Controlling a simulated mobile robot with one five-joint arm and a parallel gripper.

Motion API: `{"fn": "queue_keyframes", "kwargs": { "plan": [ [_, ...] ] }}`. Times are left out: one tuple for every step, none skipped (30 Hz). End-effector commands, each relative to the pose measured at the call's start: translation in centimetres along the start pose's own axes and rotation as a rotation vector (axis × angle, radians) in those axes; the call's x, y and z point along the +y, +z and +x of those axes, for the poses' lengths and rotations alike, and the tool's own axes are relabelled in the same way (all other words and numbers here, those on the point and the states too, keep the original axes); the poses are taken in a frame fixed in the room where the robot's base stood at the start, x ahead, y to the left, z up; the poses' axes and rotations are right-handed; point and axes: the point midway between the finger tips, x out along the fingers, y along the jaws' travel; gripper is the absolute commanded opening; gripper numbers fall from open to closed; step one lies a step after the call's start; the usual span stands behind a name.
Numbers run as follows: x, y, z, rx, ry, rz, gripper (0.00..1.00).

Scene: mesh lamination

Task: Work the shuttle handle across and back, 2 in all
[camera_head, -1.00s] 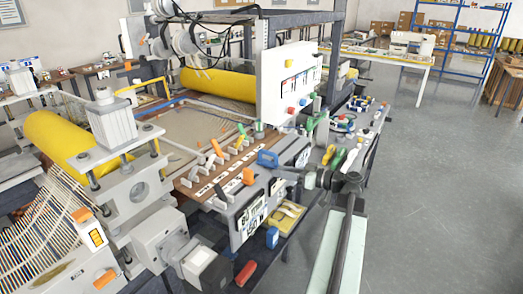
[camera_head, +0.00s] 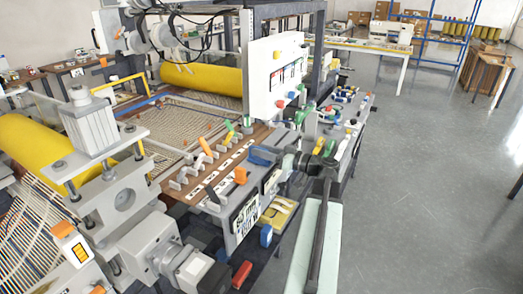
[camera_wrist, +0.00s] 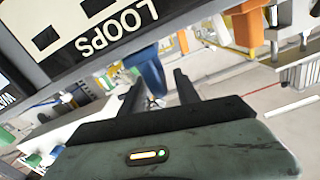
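A blue handle (camera_head: 262,155) stands at the front edge of the machine's wooden rail; it looks like the shuttle handle, but no label confirms this. My gripper (camera_head: 284,160) is just right of it in the head view. In the wrist view, my gripper's two dark fingers (camera_wrist: 158,88) are apart. The blue handle (camera_wrist: 148,68) shows between and beyond their tips, nearer the left finger. I cannot tell whether a finger touches it. The handle's lower end is hidden in the wrist view.
A white control panel (camera_head: 275,75) stands above and behind the handle. A plate marked LOOPS (camera_wrist: 115,35) is close by in the wrist view. Open grey floor (camera_head: 430,180) lies to the right.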

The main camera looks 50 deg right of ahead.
Motion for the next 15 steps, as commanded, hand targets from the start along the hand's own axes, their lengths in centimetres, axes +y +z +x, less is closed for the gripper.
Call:
{"fn": "queue_keyframes", "kwargs": {
  "plan": [
    [0.01,0.0,0.53,0.0,-0.001,0.0,0.38],
    [0.01,0.0,0.73,0.0,-0.001,0.0,0.38],
    [0.01,0.0,0.92,0.0,-0.001,0.0,0.38],
    [0.01,0.0,1.01,0.0,0.0,0.0,0.38],
    [0.01,0.0,1.07,0.0,0.0,0.0,0.38],
    [0.02,0.0,1.1,0.0,0.0,0.0,0.38],
    [0.02,0.0,1.09,0.0,0.001,0.0,0.38],
    [0.02,0.0,1.09,0.0,0.001,0.0,0.38],
    [0.02,0.0,1.07,0.0,0.001,0.0,0.38],
    [0.02,0.0,1.06,0.0,0.001,0.0,0.38],
    [0.02,0.0,1.06,0.0,0.001,0.0,0.38],
    [0.02,0.0,1.05,0.0,0.001,0.0,0.27],
    [0.03,0.0,1.04,0.0,0.001,0.0,0.18],
    [0.03,0.0,1.04,0.0,0.001,0.0,0.1],
    [0.03,0.0,1.03,0.0,0.001,0.0,0.0]
  ]
}}
